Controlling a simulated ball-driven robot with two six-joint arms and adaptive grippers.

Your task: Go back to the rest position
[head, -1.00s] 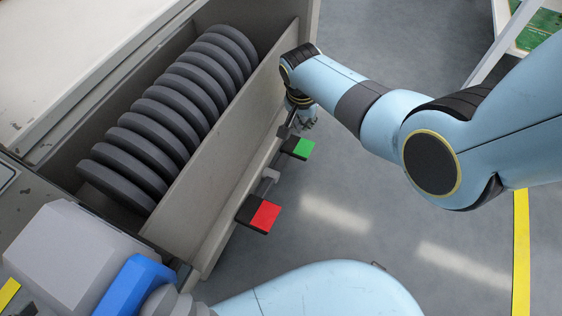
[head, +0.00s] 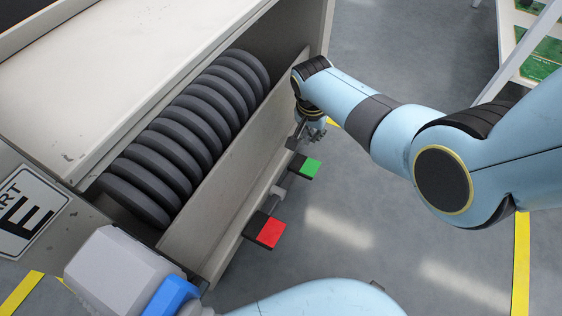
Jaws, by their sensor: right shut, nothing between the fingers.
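My right gripper (head: 314,135) hangs at the end of my light blue right arm, beside the outer side of the feeder trolley (head: 240,150). It is small and partly dark in the view, just above the green tab (head: 311,167), and holds nothing. Its fingers are shut. I cannot tell whether it touches the tab or the trolley. My left gripper is not in view. A light blue link of mine crosses the bottom edge.
Several dark reels (head: 190,130) stand in a row in the trolley. A red tab (head: 271,233) sticks out below the green one. A grey housing (head: 115,272) with a blue part is at lower left. A white rack (head: 515,55) stands at upper right. Grey floor (head: 400,260) is clear between.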

